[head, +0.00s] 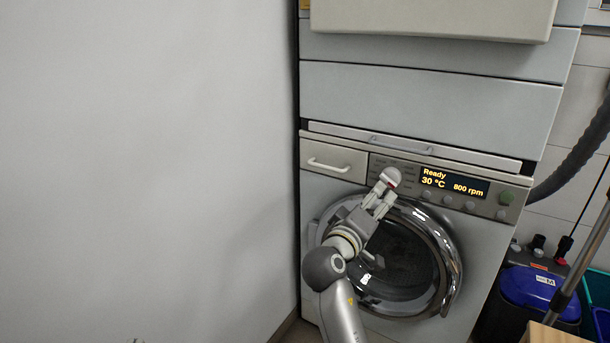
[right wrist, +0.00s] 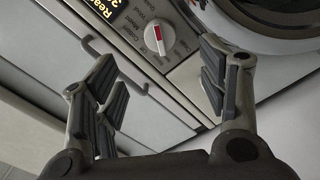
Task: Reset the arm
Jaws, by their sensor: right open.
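My right gripper (head: 376,203) is in front of the upper left of the washing machine's round door (head: 448,262), below the program dial (head: 391,176). It also shows in the right wrist view (right wrist: 165,88), where its two fingers are apart with nothing between them. The dial (right wrist: 157,38), white with a red mark, lies beyond the fingertips there; I see no finger closed around it. The display (head: 453,183) reads "Ready", "30 °C" and "800 rpm".
A detergent drawer (head: 328,162) with a handle is left of the dial. A bare pale wall (head: 150,170) fills the left. The stacked appliance (head: 430,105) is above.

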